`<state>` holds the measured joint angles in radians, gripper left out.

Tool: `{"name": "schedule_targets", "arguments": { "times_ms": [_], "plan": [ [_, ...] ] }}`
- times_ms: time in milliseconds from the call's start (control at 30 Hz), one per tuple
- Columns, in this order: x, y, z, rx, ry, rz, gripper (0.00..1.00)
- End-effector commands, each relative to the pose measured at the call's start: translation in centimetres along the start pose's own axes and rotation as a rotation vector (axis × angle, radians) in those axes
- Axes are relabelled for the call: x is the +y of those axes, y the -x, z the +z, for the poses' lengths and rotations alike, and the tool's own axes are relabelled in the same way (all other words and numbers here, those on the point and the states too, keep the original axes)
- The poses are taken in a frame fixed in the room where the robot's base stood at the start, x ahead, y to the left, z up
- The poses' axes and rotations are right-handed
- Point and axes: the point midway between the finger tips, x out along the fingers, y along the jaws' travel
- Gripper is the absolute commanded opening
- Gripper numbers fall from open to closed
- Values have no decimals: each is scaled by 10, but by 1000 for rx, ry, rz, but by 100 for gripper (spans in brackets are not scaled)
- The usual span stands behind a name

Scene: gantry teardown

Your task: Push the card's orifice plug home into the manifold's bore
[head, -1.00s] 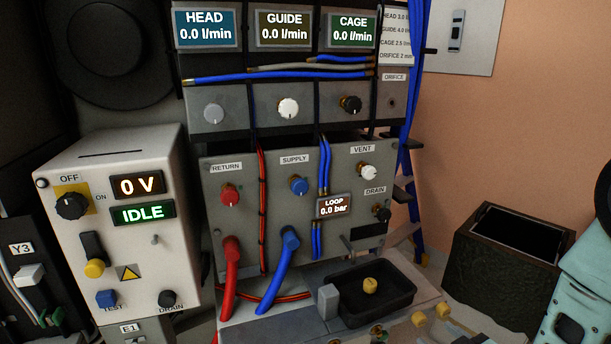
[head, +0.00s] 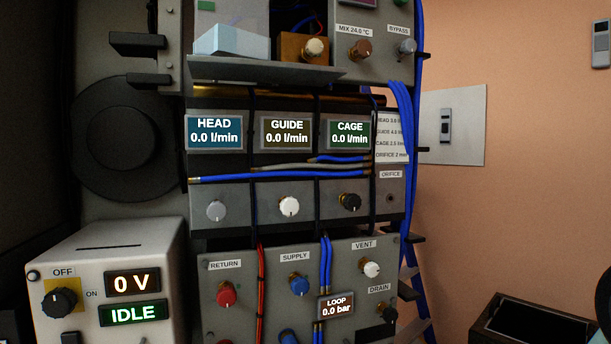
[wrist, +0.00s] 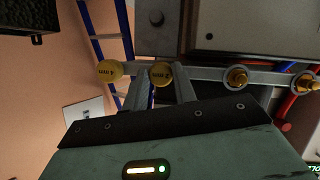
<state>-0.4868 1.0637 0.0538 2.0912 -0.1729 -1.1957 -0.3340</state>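The manifold's bore, a small dark hole (head: 391,198) under the ORIFICE label, is at the right end of the manifold panel (head: 328,222) in the head view. The card (head: 391,138) above it reads ORIFICE 2 mm. In the wrist view, a yellow plug (wrist: 161,74) with an upside-down mark, apparently 2 mm, shows at the fingertips of my gripper (wrist: 163,80). A second yellow plug (wrist: 110,70) is to its left. The fingers stand apart, but I cannot tell whether they touch the plug. My gripper is outside the head view.
The plugs show along a grey rail (wrist: 205,73) with brass fittings (wrist: 236,77) at right. Blue hoses (head: 407,120) run down beside the bore. A shelf (head: 265,72) juts out above the displays. A dark bin (head: 530,318) stands low at right.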

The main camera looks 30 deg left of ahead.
Motion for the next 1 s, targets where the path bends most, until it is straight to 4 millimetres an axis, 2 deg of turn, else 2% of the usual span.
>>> {"name": "schedule_targets", "arguments": {
  "times_ms": [767,1000],
  "plan": [
    [0,24,10,1,0,0,0],
    [0,43,19,-2,0,1,0]
  ]
}}
